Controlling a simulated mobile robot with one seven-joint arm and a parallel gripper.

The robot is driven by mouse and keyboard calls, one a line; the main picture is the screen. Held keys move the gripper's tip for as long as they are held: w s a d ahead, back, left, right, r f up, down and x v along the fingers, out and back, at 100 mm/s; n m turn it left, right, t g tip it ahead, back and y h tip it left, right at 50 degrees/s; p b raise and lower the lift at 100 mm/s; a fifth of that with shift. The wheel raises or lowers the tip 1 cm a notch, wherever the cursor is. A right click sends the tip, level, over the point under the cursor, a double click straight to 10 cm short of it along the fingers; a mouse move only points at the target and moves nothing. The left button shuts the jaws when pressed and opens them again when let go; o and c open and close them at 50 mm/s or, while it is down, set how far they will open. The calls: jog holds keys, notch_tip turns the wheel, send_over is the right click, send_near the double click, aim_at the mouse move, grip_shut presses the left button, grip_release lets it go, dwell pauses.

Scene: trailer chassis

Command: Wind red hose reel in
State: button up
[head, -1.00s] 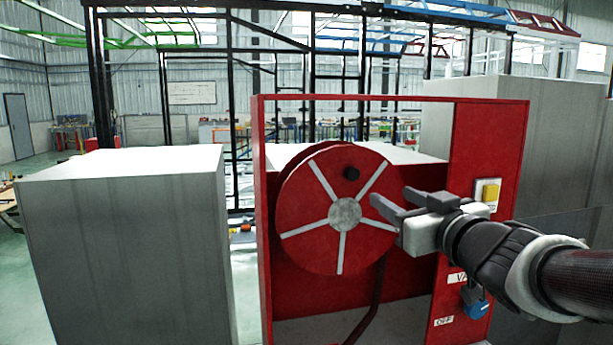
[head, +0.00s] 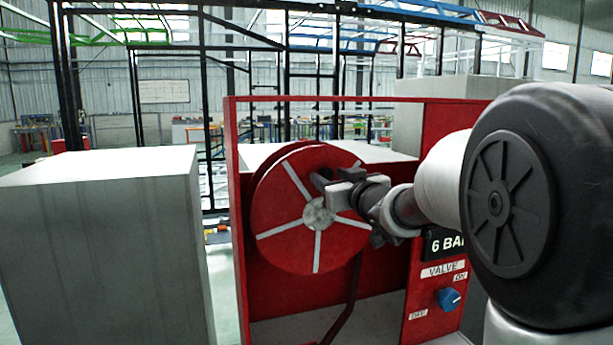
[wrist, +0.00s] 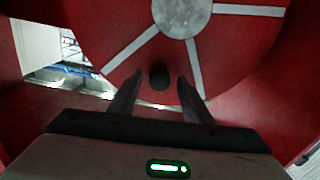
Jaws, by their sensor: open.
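The red hose reel (head: 317,214), a round disc with white spokes and a grey hub, is mounted in a red cabinet. My gripper (head: 322,182) is at the upper right part of the reel's face, above and right of the hub. In the wrist view my gripper (wrist: 158,84) is open, with its two fingers pointing at the reel (wrist: 235,45). The reel's black knob (wrist: 159,78) shows between the fingertips, with gaps at both sides. In the head view the knob is hidden by my gripper. A dark red hose (head: 347,315) hangs below the reel.
The red cabinet (head: 240,290) has a raised left edge and a right panel with a blue valve knob (head: 448,298) and a "6 BAR" sign (head: 446,245). A grey block (head: 100,250) stands at the left, with a gap between. My arm covers the right side.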

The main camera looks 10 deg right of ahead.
jog(key=shift+w, duration=0.2)
grip_shut()
dwell(0.3)
